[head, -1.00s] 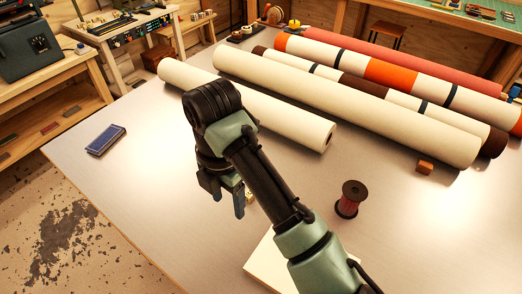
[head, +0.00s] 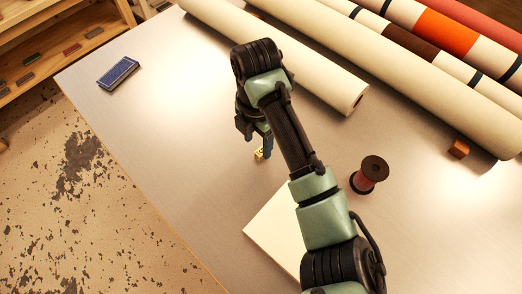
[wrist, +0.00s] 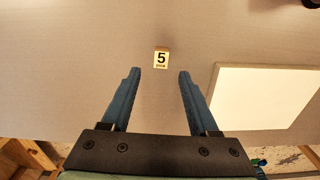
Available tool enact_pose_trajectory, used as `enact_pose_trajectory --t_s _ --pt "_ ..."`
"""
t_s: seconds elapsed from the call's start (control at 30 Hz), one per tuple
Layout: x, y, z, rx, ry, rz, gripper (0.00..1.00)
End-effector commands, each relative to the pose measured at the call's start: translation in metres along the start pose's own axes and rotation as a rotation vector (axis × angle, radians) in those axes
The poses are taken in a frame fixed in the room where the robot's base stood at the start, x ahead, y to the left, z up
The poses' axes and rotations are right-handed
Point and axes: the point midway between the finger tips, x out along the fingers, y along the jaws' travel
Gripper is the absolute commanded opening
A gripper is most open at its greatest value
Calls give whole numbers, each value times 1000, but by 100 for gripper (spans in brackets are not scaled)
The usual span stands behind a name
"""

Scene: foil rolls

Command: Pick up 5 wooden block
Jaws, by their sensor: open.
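The wooden block (wrist: 161,59) is small and pale, with a black 5 on its top face. In the wrist view it lies on the table just beyond my fingertips, roughly centred between them. My gripper (wrist: 160,70) is open and empty, with its two blue fingers apart. In the head view the block (head: 260,153) shows as a small yellowish piece beside a fingertip of my gripper (head: 255,141), partly hidden by it. I cannot tell the exact height of the fingers above the table.
A white flat board (wrist: 262,97) lies right of the block. A red-brown spool (head: 369,175) stands farther right, near a small brown block (head: 459,148). Long cream rolls (head: 285,52) lie behind. A blue box (head: 118,73) sits at left. The table (head: 170,130) between is clear.

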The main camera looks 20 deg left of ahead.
Motion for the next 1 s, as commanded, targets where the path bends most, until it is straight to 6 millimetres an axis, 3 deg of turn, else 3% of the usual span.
enact_pose_trajectory --t_s 0.33,0.67,1.0 --pt "45 -2 3 3 3 -3 61" --pt "52 -1 3 1 1 -1 59" --pt "52 -1 3 1 1 -1 0"
